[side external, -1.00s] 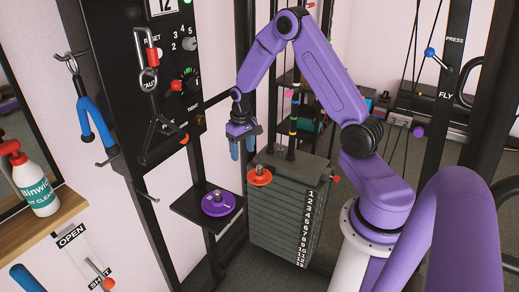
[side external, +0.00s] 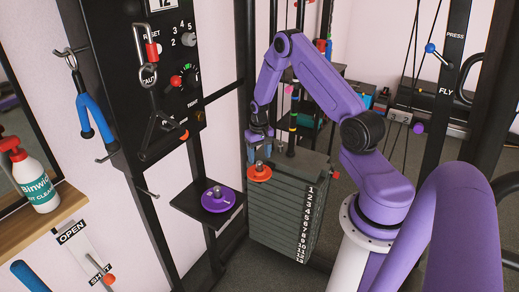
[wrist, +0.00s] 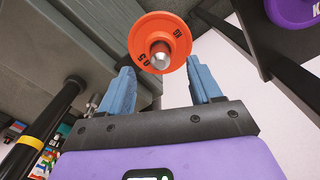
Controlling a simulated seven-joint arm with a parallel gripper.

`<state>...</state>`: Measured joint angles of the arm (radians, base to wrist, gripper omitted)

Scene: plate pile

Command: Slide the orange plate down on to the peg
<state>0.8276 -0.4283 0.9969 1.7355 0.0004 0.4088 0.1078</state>
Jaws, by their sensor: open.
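The orange plate (side external: 259,173) is a small disc at the near left corner of the top of the grey weight stack, with the metal peg (side external: 259,164) standing up through its hole. In the wrist view the plate (wrist: 170,28) faces me, with the rounded metal peg end (wrist: 160,56) at its middle. My gripper (side external: 256,157) is just above and behind the plate in the side view.
The grey weight stack (side external: 285,208) with numbered slabs stands below the plate. A purple plate (side external: 217,202) lies on a black shelf (side external: 190,208) to the left. Thin cables and a black post with coloured bands (side external: 292,135) rise close behind my gripper.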

